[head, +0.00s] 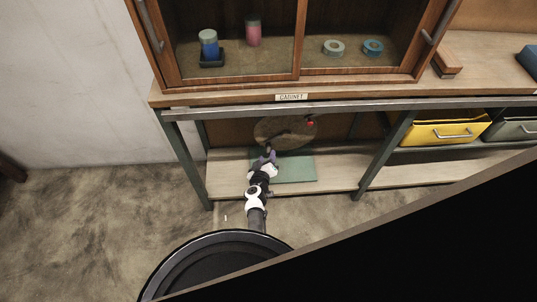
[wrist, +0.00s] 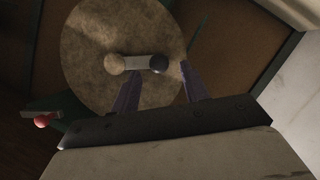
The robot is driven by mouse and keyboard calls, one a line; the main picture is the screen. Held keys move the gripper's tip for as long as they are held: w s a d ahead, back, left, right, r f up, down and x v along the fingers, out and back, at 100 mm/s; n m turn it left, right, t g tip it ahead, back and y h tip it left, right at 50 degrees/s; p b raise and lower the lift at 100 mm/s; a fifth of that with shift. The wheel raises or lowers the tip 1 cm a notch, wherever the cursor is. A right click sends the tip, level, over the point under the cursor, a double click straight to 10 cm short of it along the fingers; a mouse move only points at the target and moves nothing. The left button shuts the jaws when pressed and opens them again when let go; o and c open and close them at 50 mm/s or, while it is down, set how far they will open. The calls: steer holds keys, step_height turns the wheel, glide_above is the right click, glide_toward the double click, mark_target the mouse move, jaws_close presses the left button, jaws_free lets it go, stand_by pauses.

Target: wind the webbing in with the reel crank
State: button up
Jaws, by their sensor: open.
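The reel (head: 284,133) is a large round tan disc under the counter, above the lower shelf. In the wrist view the reel (wrist: 95,35) fills the upper middle. A short pale crank bar (wrist: 137,62) lies across its face, with a round tan knob (wrist: 115,64) at the left end and a dark round end (wrist: 158,63) at the right. My gripper (head: 266,154) is in front of the reel's lower left. In the wrist view my gripper (wrist: 162,70) has its fingers apart, pointing at the crank, with nothing visibly held. I cannot make out the webbing.
A red ball (wrist: 42,121) on a dark lever sits beside the reel; it also shows in the head view (head: 310,123). A green mat (head: 297,168) lies on the lower shelf. Green frame posts (head: 385,155) stand either side, and a yellow bin (head: 440,133) sits right.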

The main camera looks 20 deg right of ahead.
steer(key=b+x, duration=0.2)
steer(key=x, duration=0.3)
steer(key=shift+w, duration=0.1)
jaws_close()
